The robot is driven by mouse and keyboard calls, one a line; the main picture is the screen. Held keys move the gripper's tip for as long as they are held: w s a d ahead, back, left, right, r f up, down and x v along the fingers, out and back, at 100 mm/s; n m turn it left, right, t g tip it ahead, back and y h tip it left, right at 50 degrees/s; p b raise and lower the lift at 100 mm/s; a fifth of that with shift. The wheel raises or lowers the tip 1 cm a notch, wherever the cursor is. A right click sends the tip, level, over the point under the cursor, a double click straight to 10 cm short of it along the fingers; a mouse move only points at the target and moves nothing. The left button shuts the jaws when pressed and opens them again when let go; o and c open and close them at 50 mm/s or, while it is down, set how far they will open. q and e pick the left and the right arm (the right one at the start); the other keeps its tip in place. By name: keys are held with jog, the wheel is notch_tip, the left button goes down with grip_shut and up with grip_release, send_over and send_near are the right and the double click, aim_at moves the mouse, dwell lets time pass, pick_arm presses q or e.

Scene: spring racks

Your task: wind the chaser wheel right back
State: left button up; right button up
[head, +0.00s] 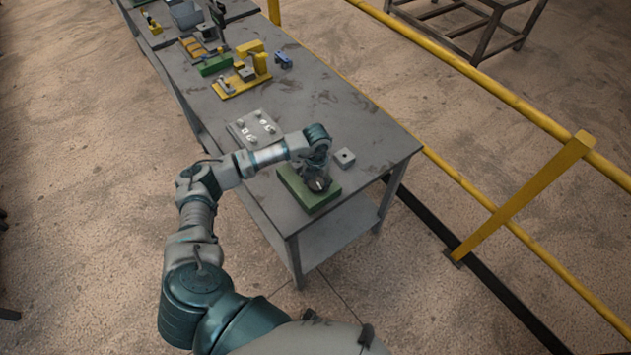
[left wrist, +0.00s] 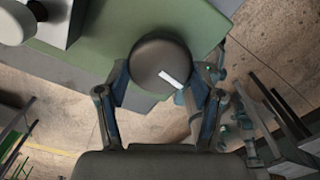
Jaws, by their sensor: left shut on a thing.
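The chaser wheel is a dark round disc with a white mark in the left wrist view (left wrist: 161,62), beside a green block (left wrist: 95,52). In the head view the green block (head: 291,184) lies at the near end of the table, and my arm hides most of the wheel. My left gripper (head: 318,178) is over that block. In the left wrist view its two fingers (left wrist: 160,85) sit on either side of the wheel, shut on it. The white mark points down and to the right. My right gripper is not in view.
The grey table (head: 330,115) carries a small grey block (head: 345,157), a plate with white marks (head: 254,129), a yellow fixture (head: 243,77) and a blue part (head: 283,60). A yellow rail (head: 480,97) runs along the right. Bare tabletop lies between the fixtures.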

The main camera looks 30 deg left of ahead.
aim_at(317, 182)
pick_arm(q)
jog(key=shift+w+r+n, duration=0.25)
jog(key=shift+w+n, duration=0.05)
jog(key=shift+n, duration=0.2)
jog(key=o, duration=1.1)
jog(key=shift+o, duration=0.2)
jog(key=shift+f, duration=0.15)
jog(key=shift+s, duration=0.1)
notch_tip(317, 182, up, 12)
jog(key=shift+f, duration=0.15)
